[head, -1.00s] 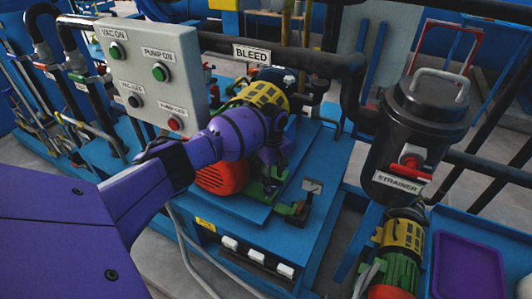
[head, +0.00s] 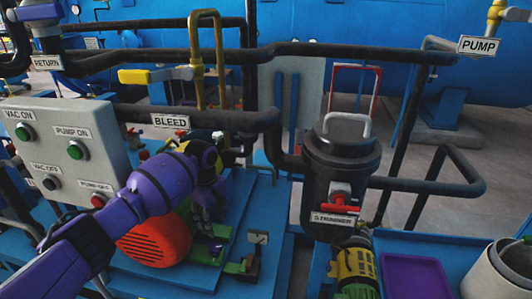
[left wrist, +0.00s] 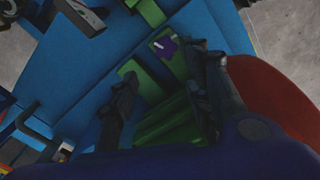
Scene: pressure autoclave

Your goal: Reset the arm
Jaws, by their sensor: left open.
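My left arm comes in from the lower left, and its purple wrist crosses in front of the pump unit with the red motor (head: 155,242). My left gripper (head: 208,212) is beyond the wrist, beside the pump, and partly hidden in the head view. In the left wrist view, the open black fingers (left wrist: 165,85) stand apart over green parts (left wrist: 165,118) of the pump, with a small purple piece (left wrist: 164,46) near the far ends. I see nothing held between them. Whether the fingers touch the pump is unclear. My right gripper is not in view.
A grey button panel (head: 98,112) stands left of my wrist. Dark pipes (head: 215,118) run behind, near the BLEED label (head: 170,122). A black strainer (head: 340,165) and a purple tray (head: 415,278) are to the right. Open floor (head: 430,190) shows behind the strainer.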

